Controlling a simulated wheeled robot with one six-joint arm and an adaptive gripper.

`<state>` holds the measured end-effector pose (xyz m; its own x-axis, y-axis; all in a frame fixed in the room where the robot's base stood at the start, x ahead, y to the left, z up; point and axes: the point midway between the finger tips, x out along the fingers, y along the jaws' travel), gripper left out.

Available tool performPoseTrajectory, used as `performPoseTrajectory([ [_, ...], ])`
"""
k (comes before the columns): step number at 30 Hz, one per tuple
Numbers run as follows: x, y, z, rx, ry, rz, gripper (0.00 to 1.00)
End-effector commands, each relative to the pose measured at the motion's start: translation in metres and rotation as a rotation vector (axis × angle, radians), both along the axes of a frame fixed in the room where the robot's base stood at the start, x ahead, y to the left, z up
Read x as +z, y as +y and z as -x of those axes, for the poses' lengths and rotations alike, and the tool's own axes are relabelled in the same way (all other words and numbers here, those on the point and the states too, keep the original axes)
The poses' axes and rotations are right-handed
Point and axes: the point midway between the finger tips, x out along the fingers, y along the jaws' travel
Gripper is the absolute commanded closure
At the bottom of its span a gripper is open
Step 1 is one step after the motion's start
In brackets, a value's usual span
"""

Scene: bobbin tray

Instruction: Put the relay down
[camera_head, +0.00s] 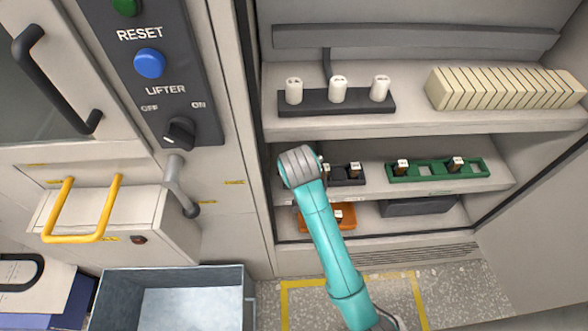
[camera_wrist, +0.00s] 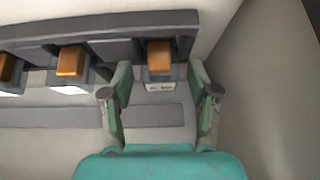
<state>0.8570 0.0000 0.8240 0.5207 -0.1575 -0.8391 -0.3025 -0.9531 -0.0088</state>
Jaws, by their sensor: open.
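In the wrist view, a relay (camera_wrist: 159,60) with an orange-brown top and a pale label stands in a dark grey tray (camera_wrist: 120,28) at the tray's right end. My gripper (camera_wrist: 160,77) is open, one finger on each side of this relay, with gaps showing. Two more relays stand to the left in the same row, one whole (camera_wrist: 71,62) and one cut by the picture edge. In the head view, the dark tray (camera_head: 345,182) is on the middle shelf, and my wrist hides its left part and my fingers.
A green tray (camera_head: 425,178) with relays stands to the right on the middle shelf. Below are an orange tray (camera_head: 347,224) and a dark bin (camera_head: 418,206). The upper shelf (camera_head: 420,122) is just above. In the wrist view a wall (camera_wrist: 275,90) rises close on the right.

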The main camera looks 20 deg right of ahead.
Motion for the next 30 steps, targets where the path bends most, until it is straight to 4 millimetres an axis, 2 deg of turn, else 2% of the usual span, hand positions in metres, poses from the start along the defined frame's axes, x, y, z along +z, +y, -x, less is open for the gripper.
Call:
performPoseTrajectory([
  [5,0.019,0.004,0.011,0.001,-0.003,-0.001,0.4],
  [12,0.06,0.011,0.035,0.001,-0.005,0.0,0.4],
  [18,0.087,0.017,0.053,0.002,-0.003,0.0,0.4],
  [24,0.099,0.019,0.061,0.0,-0.001,0.0,0.4],
  [30,0.101,0.019,0.063,0.0,0.0,0.0,0.4],
])
